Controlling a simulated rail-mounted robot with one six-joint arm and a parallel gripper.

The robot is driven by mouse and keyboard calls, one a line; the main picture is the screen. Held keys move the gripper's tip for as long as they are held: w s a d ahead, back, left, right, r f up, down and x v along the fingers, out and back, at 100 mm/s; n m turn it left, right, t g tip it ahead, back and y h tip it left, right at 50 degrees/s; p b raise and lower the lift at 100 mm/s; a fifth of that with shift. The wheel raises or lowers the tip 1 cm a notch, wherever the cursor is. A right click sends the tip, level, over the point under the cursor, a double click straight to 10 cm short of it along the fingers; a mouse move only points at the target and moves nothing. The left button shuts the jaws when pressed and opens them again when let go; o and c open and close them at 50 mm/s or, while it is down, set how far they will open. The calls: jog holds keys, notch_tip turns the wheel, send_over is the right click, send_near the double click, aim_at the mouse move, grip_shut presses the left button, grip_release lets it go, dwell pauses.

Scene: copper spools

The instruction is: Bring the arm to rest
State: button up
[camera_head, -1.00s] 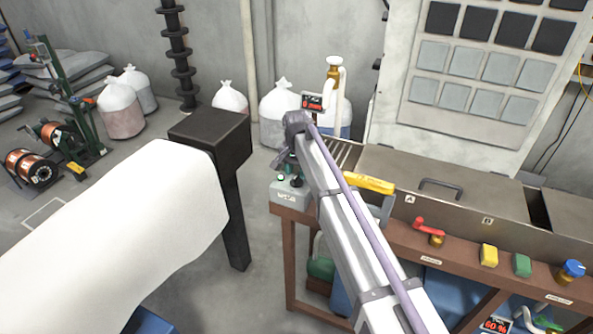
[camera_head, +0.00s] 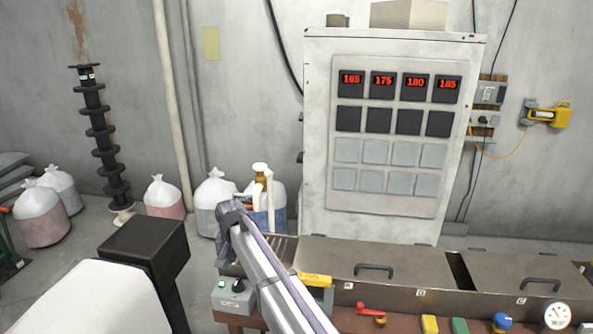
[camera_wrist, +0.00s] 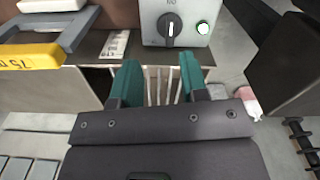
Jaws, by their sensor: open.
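In the wrist view my gripper (camera_wrist: 158,78) has two green fingers, held apart with nothing between them. Pale slats show beyond the gap. In the head view my arm (camera_head: 268,272) reaches up from the bottom edge to the left end of the bench machine, and the fingers themselves are mostly hidden there. A grey control box (camera_wrist: 183,20) with a black knob and a lit green button lies just past the fingertips in the wrist view. It also shows in the head view (camera_head: 232,297), left of my arm.
A yellow-faced handle (camera_head: 314,280) stands right of my arm. It shows at the left of the wrist view (camera_wrist: 28,57). A steel trough (camera_head: 400,252) with lidded sections runs right. A tall cabinet (camera_head: 318,150) with red readouts stands behind. White bags (camera_head: 213,192) sit at the wall.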

jog(key=s+d+f+b, duration=0.1)
jog(key=s+d, duration=0.6)
jog(key=d, duration=0.7)
jog(key=s+d+f+m+b, duration=0.1)
jog(key=s+d+f+b, duration=0.1)
jog(key=s+d, duration=0.6)
jog(key=s+d+f+b, duration=0.2)
jog(key=s+d, duration=0.5)
jog(key=d, duration=1.2)
jog(key=shift+s+d, duration=0.3)
jog(key=shift+d, duration=0.1)
jog(key=shift+f, duration=0.1)
